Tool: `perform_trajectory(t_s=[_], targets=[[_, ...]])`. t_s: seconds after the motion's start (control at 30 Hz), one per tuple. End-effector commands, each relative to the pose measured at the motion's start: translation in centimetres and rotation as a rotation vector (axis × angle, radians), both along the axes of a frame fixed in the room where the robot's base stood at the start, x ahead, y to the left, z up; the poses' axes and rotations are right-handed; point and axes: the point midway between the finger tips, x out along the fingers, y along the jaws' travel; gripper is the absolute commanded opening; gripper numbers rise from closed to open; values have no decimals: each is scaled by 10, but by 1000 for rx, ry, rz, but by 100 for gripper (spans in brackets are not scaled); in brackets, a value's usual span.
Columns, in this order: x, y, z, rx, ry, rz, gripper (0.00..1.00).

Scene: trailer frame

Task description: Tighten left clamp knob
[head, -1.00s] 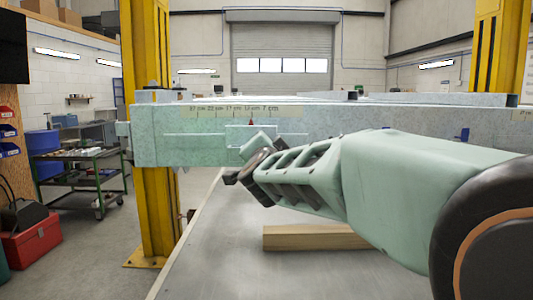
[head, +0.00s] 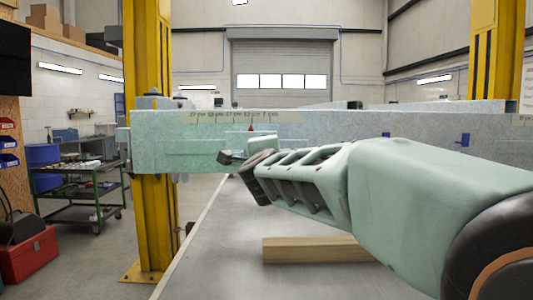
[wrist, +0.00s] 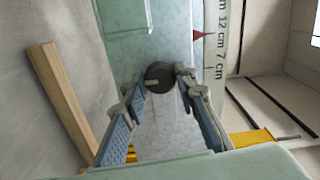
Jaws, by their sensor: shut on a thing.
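A dark round knob (wrist: 159,77) sits between the two fingertips of my gripper (wrist: 158,86) in the wrist view, against the pale green face of the clamp. My gripper is shut on this knob, a fingertip on each side. In the head view my gripper (head: 238,160) reaches left to the front of the speckled pale green beam (head: 160,135), near its left end. There the knob is hidden or cannot be told from the dark fingers. A red pointer (wrist: 202,35) and a centimetre scale (wrist: 216,50) lie just right of the knob in the wrist view.
A wooden block (head: 318,249) lies on the grey table (head: 235,225) below my arm. A yellow post (head: 150,205) stands at the beam's left end. A blue part (head: 464,139) shows on the beam farther right. A tool cart (head: 80,190) and red box (head: 28,255) stand at left.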

Motion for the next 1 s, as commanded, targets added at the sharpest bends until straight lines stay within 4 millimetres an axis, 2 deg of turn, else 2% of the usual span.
perform_trajectory(t_s=[0.4, 0.43, 0.57, 0.87, 1.0], targets=[[0, 0, 2, 8, -2, -1, 2], [0, 0, 2, 8, -2, -1, 30], [0, 0, 1, 7, -2, -1, 44], [0, 0, 1, 7, -1, 0, 45], [0, 0, 8, 7, -2, -1, 45]])
